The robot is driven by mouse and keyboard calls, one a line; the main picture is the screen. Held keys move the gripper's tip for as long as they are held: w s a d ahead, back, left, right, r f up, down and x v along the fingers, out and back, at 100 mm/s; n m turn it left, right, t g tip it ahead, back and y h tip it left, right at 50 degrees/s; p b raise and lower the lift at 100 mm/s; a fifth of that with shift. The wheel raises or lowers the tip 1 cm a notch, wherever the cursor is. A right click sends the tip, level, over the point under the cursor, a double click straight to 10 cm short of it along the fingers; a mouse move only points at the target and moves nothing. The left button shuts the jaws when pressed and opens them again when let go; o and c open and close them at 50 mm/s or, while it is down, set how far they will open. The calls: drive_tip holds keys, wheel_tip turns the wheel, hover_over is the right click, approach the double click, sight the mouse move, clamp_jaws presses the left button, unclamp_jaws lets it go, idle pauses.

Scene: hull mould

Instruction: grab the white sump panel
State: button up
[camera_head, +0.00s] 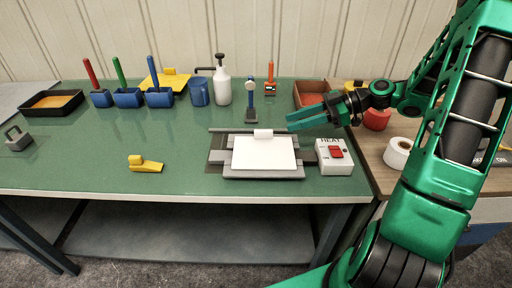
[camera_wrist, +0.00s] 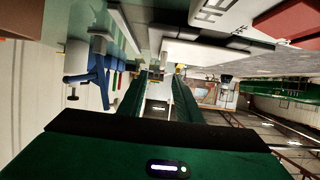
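The white sump panel (camera_head: 264,155) lies flat on a grey plate fixture (camera_head: 290,173) near the front of the green bench, with a small raised white block (camera_head: 263,135) at its back edge. My gripper (camera_head: 289,121) is above and behind the panel's right back corner, apart from it, with its fingers pointing left. In the wrist view the two green fingers (camera_wrist: 158,84) stand apart with nothing held between them. A pale slab edge shows at the top of the wrist view; I cannot tell if it is the panel.
A white HEAT box (camera_head: 334,158) with a red switch stands right of the fixture. A blue-topped stand (camera_head: 250,103) and a red-topped stand (camera_head: 270,88) are behind. A yellow block tool (camera_head: 146,166) lies left. White tape (camera_head: 398,152) sits on the right-hand table.

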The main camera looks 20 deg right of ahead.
sight(269, 130)
drive_tip(key=x, duration=0.5)
drive_tip(key=shift+w+a, duration=0.15)
drive_tip(key=shift+a, duration=0.1)
drive_tip(key=shift+s+x, duration=0.15)
drive_tip(key=shift+x, duration=1.25)
drive_tip(key=shift+s+x, duration=0.15)
drive_tip(key=shift+x, duration=1.2)
drive_tip(key=shift+f, duration=0.1)
clamp_jaws()
